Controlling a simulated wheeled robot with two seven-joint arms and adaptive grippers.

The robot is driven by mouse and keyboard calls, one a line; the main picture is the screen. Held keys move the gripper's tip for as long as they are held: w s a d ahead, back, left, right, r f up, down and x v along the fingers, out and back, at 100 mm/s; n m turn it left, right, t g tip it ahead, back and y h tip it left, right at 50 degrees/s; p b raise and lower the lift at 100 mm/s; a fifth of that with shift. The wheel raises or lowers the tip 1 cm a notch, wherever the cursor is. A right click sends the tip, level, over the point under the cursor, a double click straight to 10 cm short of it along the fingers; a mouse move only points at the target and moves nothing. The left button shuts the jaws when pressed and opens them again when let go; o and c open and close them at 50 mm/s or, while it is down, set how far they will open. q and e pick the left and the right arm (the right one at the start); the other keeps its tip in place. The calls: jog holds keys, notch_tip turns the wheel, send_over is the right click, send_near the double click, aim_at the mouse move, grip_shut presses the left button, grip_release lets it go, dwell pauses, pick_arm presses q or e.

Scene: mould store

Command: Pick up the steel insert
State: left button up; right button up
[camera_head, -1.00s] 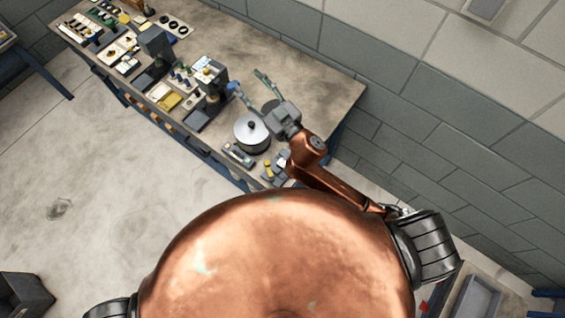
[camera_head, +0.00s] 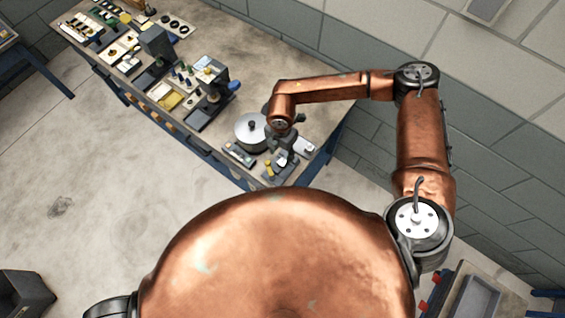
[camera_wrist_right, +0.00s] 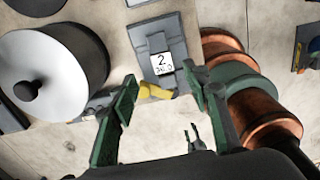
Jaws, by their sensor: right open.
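My right gripper (camera_head: 283,150) is over the near right end of the bench, pointing down, beside a round silver pot with a black knob (camera_head: 250,131). In the right wrist view its two green-padded fingers (camera_wrist_right: 163,90) are apart with nothing held between them. I cannot tell for sure which piece is the steel insert. The pot (camera_wrist_right: 45,75) fills the left of the wrist view.
The bench (camera_head: 225,40) carries a dark stand (camera_head: 213,82) and trays of small parts toward the far left. A block wall (camera_head: 380,60) runs behind it. Bare bench top lies behind the pot.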

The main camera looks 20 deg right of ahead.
aim_at(281, 162)
jog(key=f, duration=0.2)
jog(key=f+p, duration=0.1)
jog(key=f, duration=0.1)
jog(key=f+p, duration=0.1)
jog(key=f, duration=0.1)
jog(key=shift+s+f, duration=0.1)
jog(key=shift+s, duration=0.15)
jog(key=shift+f, duration=0.6)
jog(key=shift+c, duration=0.4)
grip_shut()
